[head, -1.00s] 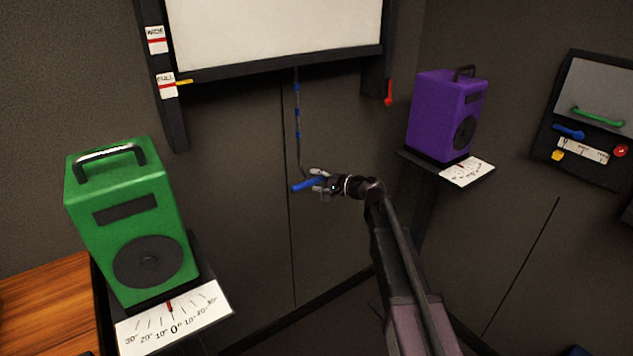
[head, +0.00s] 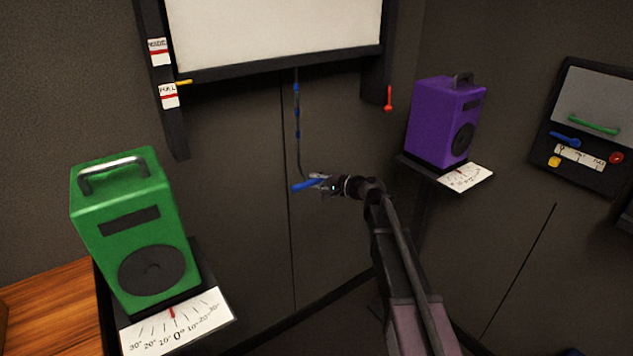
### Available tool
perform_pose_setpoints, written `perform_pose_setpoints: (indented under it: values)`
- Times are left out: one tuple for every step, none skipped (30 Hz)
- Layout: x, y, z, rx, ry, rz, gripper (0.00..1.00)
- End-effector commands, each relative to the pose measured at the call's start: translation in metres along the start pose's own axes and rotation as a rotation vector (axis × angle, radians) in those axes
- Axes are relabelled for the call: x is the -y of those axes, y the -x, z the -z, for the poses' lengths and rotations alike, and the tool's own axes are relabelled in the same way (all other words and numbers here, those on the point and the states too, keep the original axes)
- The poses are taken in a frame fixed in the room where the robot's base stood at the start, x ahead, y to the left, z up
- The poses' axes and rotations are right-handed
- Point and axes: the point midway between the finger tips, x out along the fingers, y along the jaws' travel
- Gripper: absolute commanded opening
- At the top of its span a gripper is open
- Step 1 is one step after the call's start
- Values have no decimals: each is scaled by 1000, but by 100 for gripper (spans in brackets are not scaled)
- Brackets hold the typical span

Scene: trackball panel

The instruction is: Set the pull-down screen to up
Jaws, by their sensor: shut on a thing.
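The white pull-down screen (head: 275,30) hangs partly down, with its dark bottom bar (head: 280,63) across the top of the view. A yellow pointer (head: 184,82) at the bar's left end stands just above the red line of the lower label (head: 168,96), and below the upper label (head: 158,51). A cord with blue bands (head: 297,112) runs from the bar down to a blue handle (head: 303,186). My gripper (head: 319,183) is shut on this handle, which sticks out to its left. A red lever (head: 389,97) hangs at the right of the screen frame.
A green speaker (head: 130,225) stands on an angle-marked stand at the left, beside a wooden surface (head: 50,310). A purple speaker (head: 440,120) stands on a shelf at the right. A control panel (head: 588,120) is on the right wall.

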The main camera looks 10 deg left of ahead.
Motion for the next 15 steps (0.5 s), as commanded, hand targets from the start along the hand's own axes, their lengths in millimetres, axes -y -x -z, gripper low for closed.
perform_pose_setpoints:
  values:
    - [12, 1, -1, 2, -1, 1, 0]
    - [16, 2, -1, 3, -1, 1, 0]
    - [21, 3, -2, 3, -1, 1, 0]
    - [25, 3, -2, 3, -1, 1, 0]
    - [30, 4, -2, 3, -1, 1, 0]
    - [35, 5, -3, 4, -1, 1, 0]
    - [40, 6, -3, 4, -1, 1, 0]
    - [44, 7, -3, 4, -1, 1, 0]
    - [50, 8, -4, 4, -1, 1, 0]
    - [54, 8, -4, 4, -1, 1, 0]
    - [58, 9, -4, 4, -1, 1, 0]
    - [64, 10, -5, 4, -1, 1, 0]
    - [68, 11, -5, 4, -1, 1, 0]
    - [72, 12, -6, 4, -1, 1, 0]
    - [78, 13, -6, 4, -1, 1, 0]
